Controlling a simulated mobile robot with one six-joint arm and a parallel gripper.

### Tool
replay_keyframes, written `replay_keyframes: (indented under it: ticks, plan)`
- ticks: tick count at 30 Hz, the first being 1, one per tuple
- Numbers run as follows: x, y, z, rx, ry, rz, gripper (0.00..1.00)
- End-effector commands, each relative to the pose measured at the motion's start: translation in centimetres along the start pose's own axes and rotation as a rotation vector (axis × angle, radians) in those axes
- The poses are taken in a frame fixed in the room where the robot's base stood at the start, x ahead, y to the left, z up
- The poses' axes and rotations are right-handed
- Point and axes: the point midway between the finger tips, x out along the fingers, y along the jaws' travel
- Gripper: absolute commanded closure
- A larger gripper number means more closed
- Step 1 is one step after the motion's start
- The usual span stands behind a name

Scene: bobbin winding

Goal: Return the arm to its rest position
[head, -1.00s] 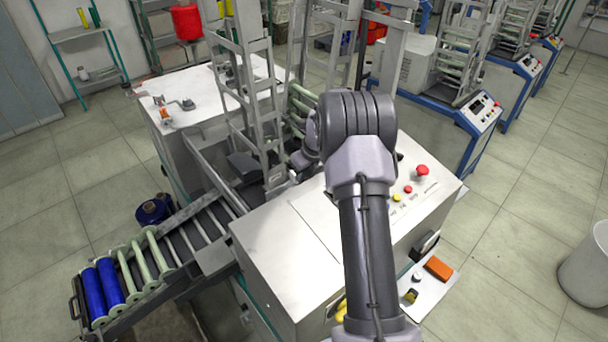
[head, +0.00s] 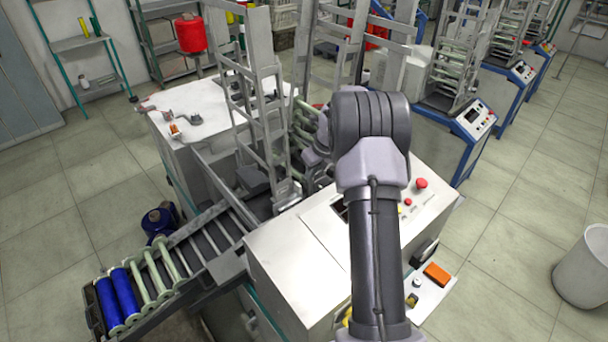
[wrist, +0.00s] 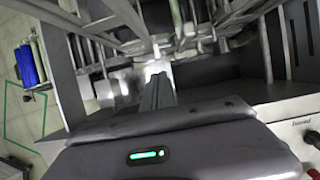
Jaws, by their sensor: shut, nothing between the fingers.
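My gripper (wrist: 158,92) shows in the wrist view with its fingers together and nothing between them. It points at the metal frame of the winding machine. In the head view my own arm reaches over the machine and mostly hides the gripper. The winding machine (head: 290,255) has a pale metal top, with a red button (head: 421,183) on its panel. Its upright metal frame (head: 262,120) stands just beyond and left of my arm.
A sloping rack (head: 205,235) at left holds blue bobbins (head: 122,292) and pale empty ones (head: 160,275). An orange block (head: 437,273) lies on a small shelf at the machine's front. A white bin (head: 582,270) stands at right, with clear floor around it.

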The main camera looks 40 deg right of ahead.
Motion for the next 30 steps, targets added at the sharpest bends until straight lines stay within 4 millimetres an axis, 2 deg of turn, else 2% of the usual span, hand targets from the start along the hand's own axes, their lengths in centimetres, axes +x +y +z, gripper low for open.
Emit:
replay_keyframes:
  ticks: [1, 4, 17, 20, 23, 25, 28, 30]
  plan:
    - [-0.7, -0.1, 0.1, 0.0, 0.0, 0.0, 1.0]
    - [-1.2, -0.2, 0.0, -0.001, 0.001, 0.001, 1.0]
    - [-1.1, -0.2, -0.1, -0.001, 0.001, 0.002, 1.0]
    - [-1.9, 0.8, 0.3, -0.059, -0.004, 0.002, 1.0]
    - [-5.2, 5.5, 1.5, -0.325, -0.024, 0.004, 1.0]
    - [-8.6, 11.0, 1.3, -0.621, -0.045, 0.005, 1.0]
    - [-13.3, 19.1, -1.5, -1.082, -0.079, -0.001, 1.0]
    - [-15.8, 24.4, -5.0, -1.41, -0.108, -0.015, 1.0]
